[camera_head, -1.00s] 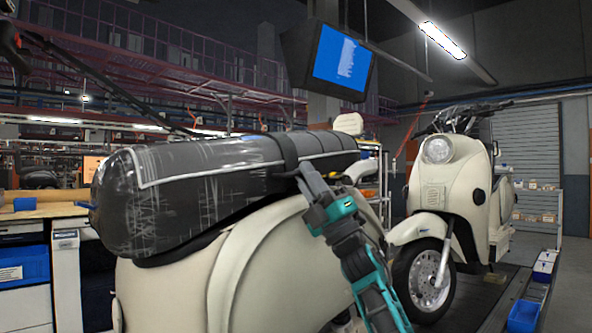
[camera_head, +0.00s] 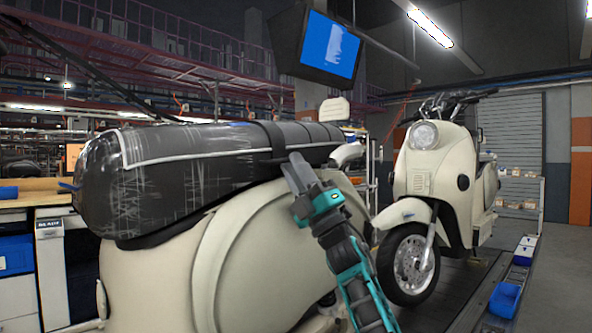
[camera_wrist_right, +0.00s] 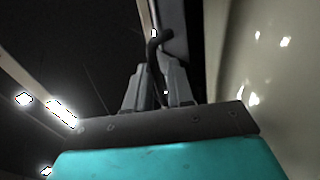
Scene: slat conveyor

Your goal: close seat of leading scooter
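The leading scooter's cream body (camera_head: 265,258) fills the lower middle of the head view. Its long black seat (camera_head: 190,165), in shiny plastic wrap with a pale seam, lies along the top. A dark band crosses the seat near my right gripper (camera_head: 296,168). This gripper is at the near side of the seat, by its right part. In the right wrist view, its fingers (camera_wrist_right: 158,82) stand a little apart, with a thin dark curved piece between or behind them; contact is unclear. Whether the seat is fully down cannot be told. My left gripper is out of view.
A second cream scooter (camera_head: 425,180) stands at the right on the dark conveyor. Blue bins (camera_head: 504,299) line the conveyor's right edge. A screen (camera_head: 331,48) hangs above. A workbench (camera_head: 32,200) stands at the left. Open floor shows at far right.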

